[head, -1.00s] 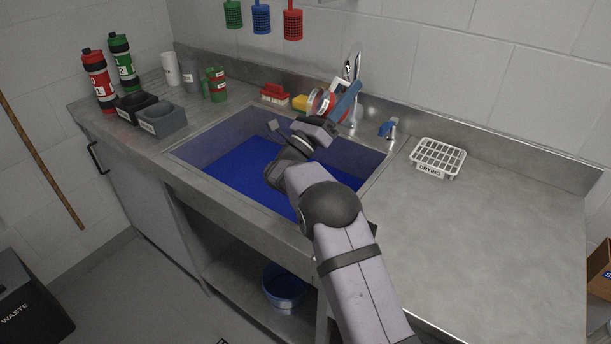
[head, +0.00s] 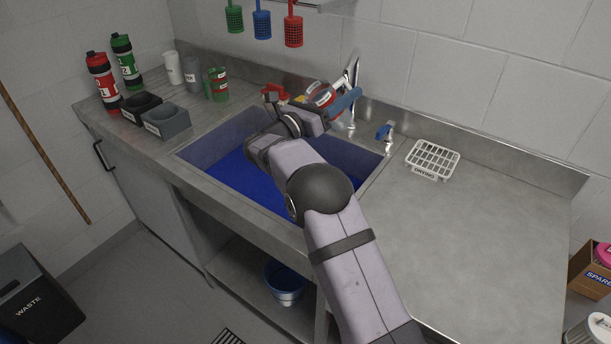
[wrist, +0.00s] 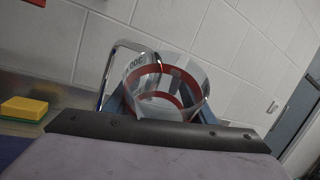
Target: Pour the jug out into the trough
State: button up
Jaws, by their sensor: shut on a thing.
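The clear jug (head: 318,92) with a red band is above the back edge of the trough, in front of the tap. In the wrist view the jug (wrist: 160,88) stands between blue fingers, its round mouth and "300" marking showing; it looks tilted. My gripper (head: 338,103) is shut on the jug, with one blue finger showing along its right side. The trough (head: 240,183) is a sunken steel sink with a deep blue bottom, partly covered by my arm. I cannot tell how much is in the jug, and no stream shows.
The chrome tap (head: 353,75) stands close behind the jug. A red brush (head: 275,92) lies left of it, and a yellow sponge (wrist: 24,108) shows in the wrist view. A white drying rack (head: 432,158) is right. Bottles and cups stand left.

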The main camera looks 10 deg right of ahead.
jog(key=shift+r+m+g+y+p, duration=0.5)
jog(key=shift+r+g+y+p, duration=0.3)
jog(key=shift+p, duration=1.3)
jog(key=shift+f, duration=0.15)
jog(key=shift+f+y, duration=0.15)
jog(key=shift+y, duration=0.15)
jog(key=shift+p, duration=0.4)
jog(key=r+p, duration=0.1)
jog(key=p, duration=0.1)
jog(key=shift+m+g+y+p, duration=0.3)
jog(key=shift+y, duration=0.1)
jog(key=y+p, duration=0.1)
jog(key=p, duration=0.1)
jog(key=r+g+y+p, duration=0.1)
jog(key=p, duration=0.2)
jog(key=shift+m, duration=0.3)
jog(key=shift+p, duration=0.45)
jog(key=shift+f+y+p, duration=0.15)
jog(key=shift+y+p, duration=0.15)
jog(key=shift+y, duration=0.1)
jog(key=shift+f, duration=0.15)
